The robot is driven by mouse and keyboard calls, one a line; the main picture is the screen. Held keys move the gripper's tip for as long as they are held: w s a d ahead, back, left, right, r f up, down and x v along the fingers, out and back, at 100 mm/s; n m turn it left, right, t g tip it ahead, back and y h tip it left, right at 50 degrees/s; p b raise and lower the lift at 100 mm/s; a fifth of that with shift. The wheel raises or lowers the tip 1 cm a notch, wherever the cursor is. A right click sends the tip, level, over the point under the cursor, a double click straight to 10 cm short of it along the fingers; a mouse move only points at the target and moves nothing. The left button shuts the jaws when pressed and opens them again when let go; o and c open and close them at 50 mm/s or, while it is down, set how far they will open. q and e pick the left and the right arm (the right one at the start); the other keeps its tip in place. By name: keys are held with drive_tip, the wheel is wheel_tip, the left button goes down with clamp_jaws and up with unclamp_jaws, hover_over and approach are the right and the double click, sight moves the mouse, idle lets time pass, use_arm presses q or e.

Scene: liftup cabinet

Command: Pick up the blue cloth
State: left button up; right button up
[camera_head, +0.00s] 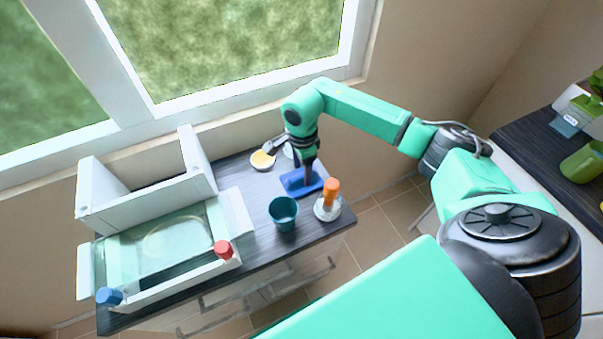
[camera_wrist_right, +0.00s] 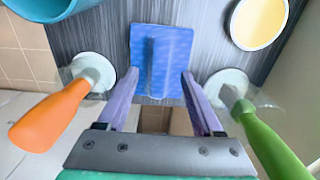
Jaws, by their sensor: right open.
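The blue cloth (camera_head: 294,184) lies on the dark cabinet top near its right end, partly hidden by my right gripper in the head view. In the right wrist view the cloth (camera_wrist_right: 150,42) is a flat blue rectangle with a raised fold down its middle. My right gripper (camera_head: 306,168) points down over the cloth. In the right wrist view my right gripper (camera_wrist_right: 158,84) is open, with one finger on each side of the fold's line, at the cloth's near edge. My left gripper is not in view.
A teal cup (camera_head: 284,214) and an orange-handled item on a clear round base (camera_head: 331,192) stand in front of the cloth. A bowl with yellow contents (camera_head: 262,160) is behind left. A green-handled item (camera_wrist_right: 264,140) is close beside my gripper. A white glass-fronted cabinet (camera_head: 150,205) stands left.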

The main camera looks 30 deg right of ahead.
drive_tip(key=shift+s+f, duration=0.1)
drive_tip(key=shift+f, duration=0.5)
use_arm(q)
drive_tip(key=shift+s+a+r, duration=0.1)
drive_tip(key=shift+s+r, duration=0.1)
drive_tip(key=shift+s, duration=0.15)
use_arm(e)
clamp_jaws()
